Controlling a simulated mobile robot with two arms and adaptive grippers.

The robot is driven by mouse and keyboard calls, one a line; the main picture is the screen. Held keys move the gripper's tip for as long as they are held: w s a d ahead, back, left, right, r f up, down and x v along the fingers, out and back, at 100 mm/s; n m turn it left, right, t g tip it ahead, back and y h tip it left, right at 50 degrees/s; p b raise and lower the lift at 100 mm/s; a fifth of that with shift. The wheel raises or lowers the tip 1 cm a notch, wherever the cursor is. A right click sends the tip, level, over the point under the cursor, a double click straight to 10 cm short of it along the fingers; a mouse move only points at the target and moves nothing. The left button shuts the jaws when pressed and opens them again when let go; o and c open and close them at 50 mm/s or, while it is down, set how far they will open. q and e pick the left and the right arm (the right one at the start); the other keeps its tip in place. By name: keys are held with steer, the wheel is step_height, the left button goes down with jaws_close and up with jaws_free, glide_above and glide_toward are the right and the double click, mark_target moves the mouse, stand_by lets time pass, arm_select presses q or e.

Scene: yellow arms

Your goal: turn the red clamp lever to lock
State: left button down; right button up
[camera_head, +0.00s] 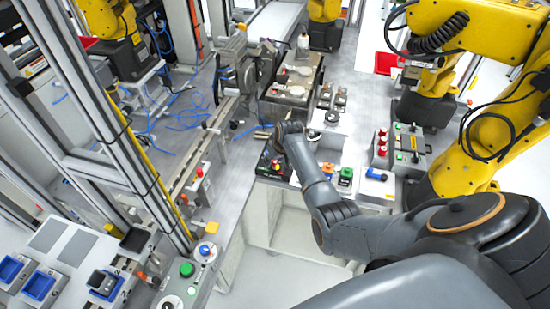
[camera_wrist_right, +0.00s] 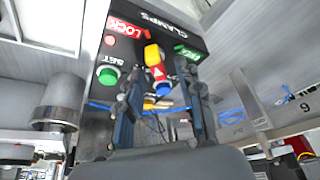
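The clamp panel is a black box marked CLAMPS in the right wrist view (camera_wrist_right: 178,32), with a red LOCK label (camera_wrist_right: 124,28) at the left and a green label (camera_wrist_right: 188,53) at the right. The clamp lever, red with a yellow end (camera_wrist_right: 153,54), stands between the two labels. My right gripper (camera_wrist_right: 162,92) is open, its two dark fingers apart on either side of the lever; whether either touches it cannot be told. In the head view the panel (camera_head: 268,171) is small and partly covered by my right gripper (camera_head: 279,146). My left gripper is not in view.
The panel also has a green button (camera_wrist_right: 108,76) and a blue button (camera_wrist_right: 162,89). A metal cylinder (camera_wrist_right: 58,102) stands left of it. In the head view, a box with red buttons (camera_head: 381,148) and yellow robot arms (camera_head: 460,30) stand at the right.

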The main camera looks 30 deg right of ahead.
steer(key=shift+r, duration=0.15)
steer(key=v, duration=1.1)
steer(key=shift+s+r, duration=0.15)
steer(key=shift+r, duration=0.2)
